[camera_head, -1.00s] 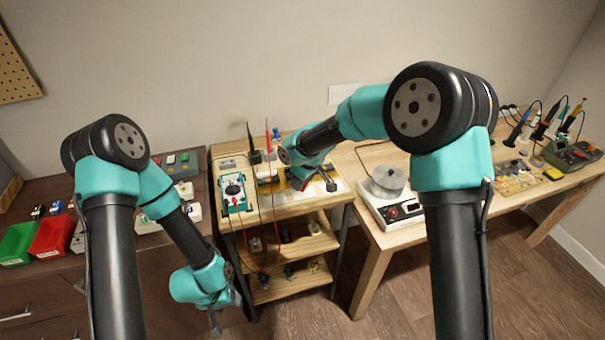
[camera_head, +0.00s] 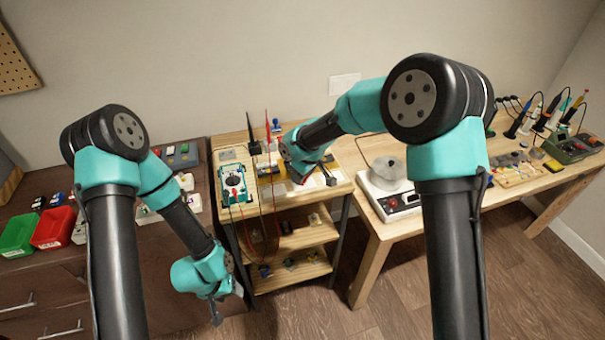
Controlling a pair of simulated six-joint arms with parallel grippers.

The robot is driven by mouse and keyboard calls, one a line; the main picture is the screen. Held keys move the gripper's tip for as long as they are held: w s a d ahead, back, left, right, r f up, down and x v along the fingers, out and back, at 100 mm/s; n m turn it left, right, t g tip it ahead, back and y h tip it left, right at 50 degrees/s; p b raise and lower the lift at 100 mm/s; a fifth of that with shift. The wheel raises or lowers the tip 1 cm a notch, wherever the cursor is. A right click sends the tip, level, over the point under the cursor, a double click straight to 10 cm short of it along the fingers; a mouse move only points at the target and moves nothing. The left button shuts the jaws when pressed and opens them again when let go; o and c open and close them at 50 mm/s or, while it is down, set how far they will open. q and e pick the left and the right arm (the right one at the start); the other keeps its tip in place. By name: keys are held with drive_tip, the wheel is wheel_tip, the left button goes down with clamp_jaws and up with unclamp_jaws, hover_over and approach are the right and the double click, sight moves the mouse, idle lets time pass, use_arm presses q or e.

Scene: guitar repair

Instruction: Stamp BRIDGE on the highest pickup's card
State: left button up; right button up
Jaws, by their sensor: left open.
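My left gripper (camera_head: 216,314) hangs low in front of the wooden shelf stand, apart from everything, open and empty. My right gripper (camera_head: 327,177) is over the right part of the stand's top, above a pale sheet or card; its jaws are too small and covered to read. A teal multimeter (camera_head: 233,184) lies on the top at the left. A blue-topped item (camera_head: 276,126), perhaps a stamp, stands at the back. Small parts sit on the shelves below, one dark part (camera_head: 286,227) on the upper shelf. I cannot tell the pickups or their cards apart.
Black (camera_head: 252,136) and red (camera_head: 268,130) probes stand upright behind the multimeter, their cables hanging in front of the shelves. A white device with a round metal top (camera_head: 388,172) is on the right bench. Green (camera_head: 19,233) and red (camera_head: 53,228) bins are at left.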

drive_tip(key=shift+f, duration=0.55)
idle(1.1)
drive_tip(key=shift+r, duration=3.55)
drive_tip(key=shift+w+d, duration=0.1)
